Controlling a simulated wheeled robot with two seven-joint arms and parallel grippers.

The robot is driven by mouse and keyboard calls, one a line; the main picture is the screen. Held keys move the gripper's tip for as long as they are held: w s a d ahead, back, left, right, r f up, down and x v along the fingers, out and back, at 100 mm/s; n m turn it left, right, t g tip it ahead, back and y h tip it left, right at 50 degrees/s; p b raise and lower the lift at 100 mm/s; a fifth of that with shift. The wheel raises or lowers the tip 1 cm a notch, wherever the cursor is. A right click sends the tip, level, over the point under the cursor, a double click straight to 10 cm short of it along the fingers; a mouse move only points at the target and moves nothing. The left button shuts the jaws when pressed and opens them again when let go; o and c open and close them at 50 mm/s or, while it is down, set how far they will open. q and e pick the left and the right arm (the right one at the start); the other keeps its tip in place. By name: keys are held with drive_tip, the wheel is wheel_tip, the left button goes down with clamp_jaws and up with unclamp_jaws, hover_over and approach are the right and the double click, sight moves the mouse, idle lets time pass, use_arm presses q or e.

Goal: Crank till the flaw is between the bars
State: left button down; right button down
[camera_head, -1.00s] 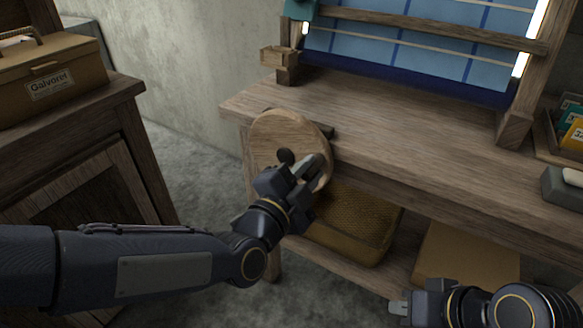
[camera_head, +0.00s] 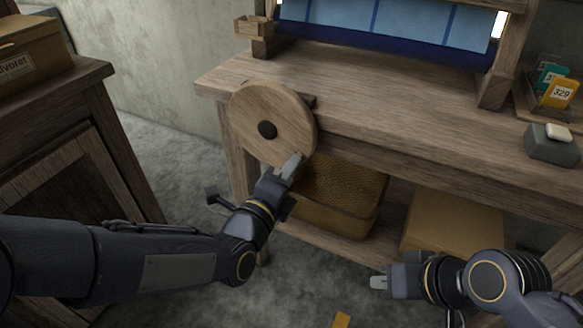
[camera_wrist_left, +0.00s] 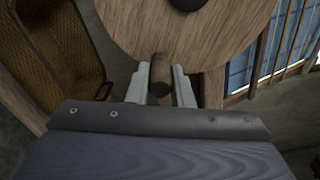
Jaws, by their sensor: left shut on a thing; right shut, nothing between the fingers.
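The round wooden crank wheel (camera_head: 285,108) with a dark hub is on the loom's front left. My left gripper (camera_head: 290,166) is at the wheel's lower rim. In the left wrist view, the left gripper (camera_wrist_left: 160,82) is shut on a short wooden crank handle (camera_wrist_left: 160,88) standing out from the wheel (camera_wrist_left: 140,28). The blue cloth (camera_head: 400,20) with darker stripes shows only its lower part. I see no flaw on this part, and the bars are cut off above. My right gripper (camera_head: 380,283) is shut and empty, low in front of the loom.
A woven basket (camera_head: 340,195) and a cardboard box (camera_head: 455,225) sit on the loom's lower shelf. A grey block (camera_head: 552,148) and numbered cards (camera_head: 558,92) are on the loom's right. A wooden cabinet (camera_head: 70,150) stands at left.

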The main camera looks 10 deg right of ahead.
use_arm(q)
drive_tip(key=shift+w+a+f+m, duration=0.25)
drive_tip(key=shift+f+m, duration=0.3)
drive_tip(key=shift+m, duration=0.25)
drive_tip(key=c, duration=1.3)
unclamp_jaws()
drive_tip(key=shift+s+a, duration=0.1)
drive_tip(key=shift+p+v, duration=0.65)
drive_tip(key=shift+v, duration=3.15)
